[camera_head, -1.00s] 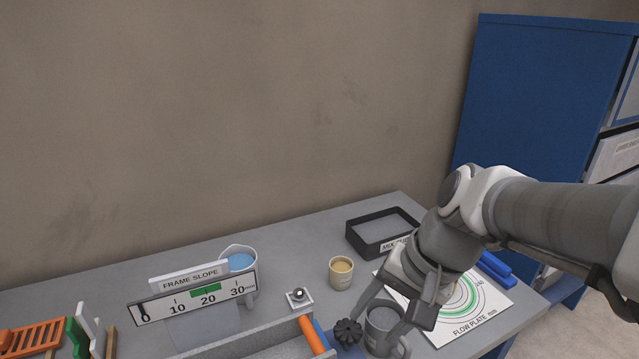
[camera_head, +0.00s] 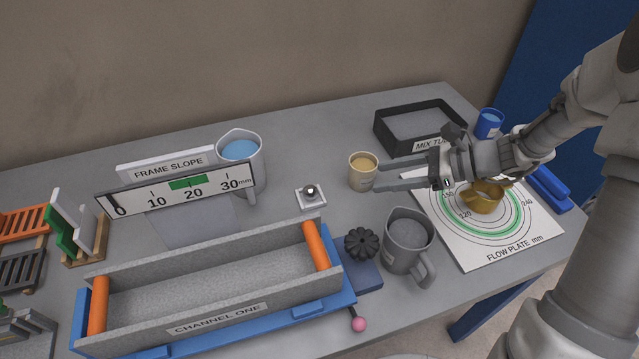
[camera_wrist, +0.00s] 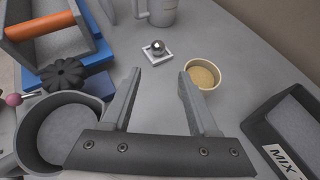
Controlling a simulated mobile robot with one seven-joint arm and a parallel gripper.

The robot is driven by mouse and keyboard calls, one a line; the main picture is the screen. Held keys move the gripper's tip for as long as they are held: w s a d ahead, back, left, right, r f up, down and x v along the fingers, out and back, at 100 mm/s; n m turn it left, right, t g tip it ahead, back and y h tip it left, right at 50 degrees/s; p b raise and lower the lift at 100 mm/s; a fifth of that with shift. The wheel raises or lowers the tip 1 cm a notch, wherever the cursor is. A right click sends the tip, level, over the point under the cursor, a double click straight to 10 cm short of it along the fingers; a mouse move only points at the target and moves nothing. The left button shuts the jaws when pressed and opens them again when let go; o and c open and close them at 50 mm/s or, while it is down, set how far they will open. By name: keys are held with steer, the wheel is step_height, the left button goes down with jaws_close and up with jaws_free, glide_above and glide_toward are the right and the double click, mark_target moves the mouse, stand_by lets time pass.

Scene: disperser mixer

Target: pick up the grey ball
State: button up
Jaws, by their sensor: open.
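The grey ball (camera_head: 311,190) is small and shiny and rests on a small white square holder (camera_head: 311,203) on the table, right of the slope gauge. In the wrist view the ball (camera_wrist: 157,47) lies beyond the fingertips, roughly in line with the gap between them. My gripper (camera_head: 377,177) is open and empty, right of the ball, with its fingers pointing left in the head view. In the wrist view both fingers of my gripper (camera_wrist: 160,76) show apart, with bare table between them.
A beige cup (camera_wrist: 202,74) stands close to the right finger. A grey jug (camera_head: 409,243), a black fluted knob (camera_head: 361,244) and the channel with orange bars (camera_head: 315,246) are nearby. A blue-filled jug (camera_head: 239,160) stands behind left; a black tray (camera_head: 383,132) is behind right.

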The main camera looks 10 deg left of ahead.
steer(key=b, duration=0.1)
glide_toward(317, 190)
steer(key=x, duration=0.5)
steer(key=shift+a+r, duration=0.1)
steer(key=shift+r, duration=0.15)
steer(key=b+x, duration=0.1)
steer(key=x, duration=0.3)
steer(key=shift+s+f, duration=0.2)
steer(key=shift+f, duration=0.15)
steer(key=shift+w+a+f, duration=0.1)
steer(key=shift+a+f, duration=0.05)
steer(key=shift+a, duration=0.3)
jaws_close()
